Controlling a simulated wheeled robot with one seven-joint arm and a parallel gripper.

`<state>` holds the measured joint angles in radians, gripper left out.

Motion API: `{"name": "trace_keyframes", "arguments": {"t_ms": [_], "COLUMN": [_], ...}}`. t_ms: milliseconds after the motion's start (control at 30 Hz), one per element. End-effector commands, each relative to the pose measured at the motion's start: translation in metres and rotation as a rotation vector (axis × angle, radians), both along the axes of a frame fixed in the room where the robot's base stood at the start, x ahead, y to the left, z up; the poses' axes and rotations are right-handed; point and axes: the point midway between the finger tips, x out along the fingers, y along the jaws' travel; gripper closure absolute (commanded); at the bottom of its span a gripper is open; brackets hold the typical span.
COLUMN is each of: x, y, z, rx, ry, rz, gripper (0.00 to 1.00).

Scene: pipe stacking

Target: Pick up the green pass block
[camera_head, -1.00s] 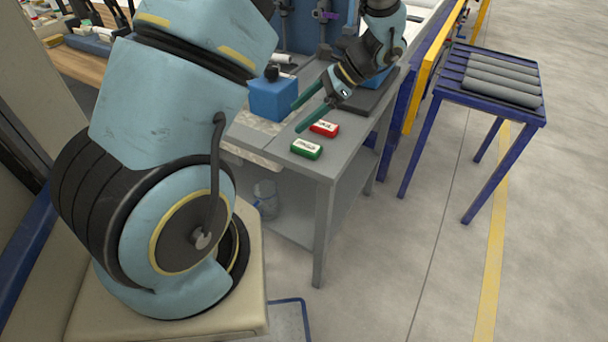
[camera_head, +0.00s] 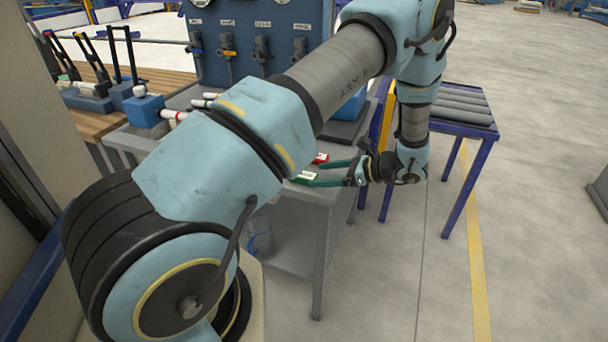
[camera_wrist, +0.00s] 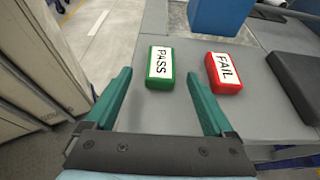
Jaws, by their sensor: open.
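The green pass block (camera_wrist: 159,68) lies flat on the grey table, with a white label reading PASS facing up. In the wrist view it sits just beyond and between the two fingertips of my gripper (camera_wrist: 163,85). In the head view my gripper (camera_head: 318,172) reaches left over the table edge. Its two green fingers are spread and hold nothing.
A red fail block (camera_wrist: 224,73) lies close to the right of the pass block, near my right finger. A blue rack with grey rollers (camera_head: 465,105) stands to the right.

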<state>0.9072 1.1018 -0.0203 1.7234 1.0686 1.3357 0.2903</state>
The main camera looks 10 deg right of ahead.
Motion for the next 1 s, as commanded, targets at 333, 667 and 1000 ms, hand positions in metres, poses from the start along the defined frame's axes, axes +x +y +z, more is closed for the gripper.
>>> {"name": "trace_keyframes", "arguments": {"t_ms": [333,667,1000], "x": [0.020,0.020,0.020], "y": [0.034,0.035,0.035], "z": [-0.011,-0.012,-0.012], "rx": [0.000,0.000,0.000], "ry": [0.001,0.000,0.000], "rz": [0.002,0.001,0.001], "gripper": [0.12,0.24,0.62]}}
